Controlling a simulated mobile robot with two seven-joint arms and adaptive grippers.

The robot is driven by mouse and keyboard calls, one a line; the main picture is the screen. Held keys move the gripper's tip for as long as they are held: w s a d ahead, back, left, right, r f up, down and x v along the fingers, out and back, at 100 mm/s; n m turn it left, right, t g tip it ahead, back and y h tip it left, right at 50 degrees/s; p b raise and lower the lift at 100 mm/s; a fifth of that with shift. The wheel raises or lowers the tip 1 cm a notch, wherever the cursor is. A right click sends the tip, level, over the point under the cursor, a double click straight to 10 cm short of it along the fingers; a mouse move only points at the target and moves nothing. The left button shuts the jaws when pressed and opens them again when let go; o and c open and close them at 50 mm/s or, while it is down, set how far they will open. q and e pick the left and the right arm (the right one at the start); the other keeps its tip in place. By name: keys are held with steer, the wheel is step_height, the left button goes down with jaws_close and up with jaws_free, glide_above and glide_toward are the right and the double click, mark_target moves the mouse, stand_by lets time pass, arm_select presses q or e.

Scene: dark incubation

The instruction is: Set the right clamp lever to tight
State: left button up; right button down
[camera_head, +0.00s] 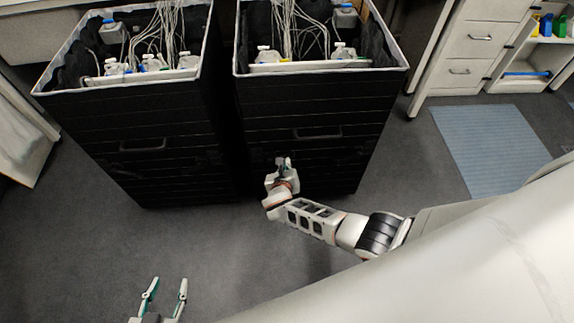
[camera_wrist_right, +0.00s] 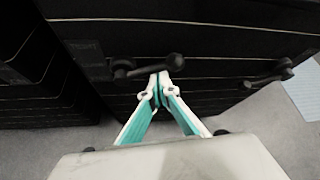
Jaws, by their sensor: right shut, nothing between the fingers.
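Two dark clamp levers show on the front of the right black cabinet in the right wrist view. The right one (camera_wrist_right: 268,76) points up to the right. The left one (camera_wrist_right: 145,68) lies nearly level, its knob end to the right. My right gripper (camera_wrist_right: 160,78) is shut and empty, its fingertips just below that left lever; whether they touch it I cannot tell. In the head view my right gripper (camera_head: 284,163) is at the cabinet's lower front, and the levers are too dark to make out. My left gripper (camera_head: 164,283) is open and empty over the floor, away from the cabinets.
The right black cabinet (camera_head: 370,110) and left black cabinet (camera_head: 180,120) stand side by side, open-topped, with bottles and tubing inside. Each has a front handle. White drawers (camera_head: 475,45) and a blue mat (camera_head: 490,145) are at the right. Grey floor lies clear in front.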

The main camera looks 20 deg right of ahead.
arm_select(q)
steer(key=shift+a+r, duration=0.1)
arm_select(e)
steer(key=shift+w+a+r, duration=0.1)
steer(key=shift+a+r, duration=0.05)
steer(key=shift+r, duration=0.2)
stand_by(0.4)
steer(key=shift+f, duration=0.1)
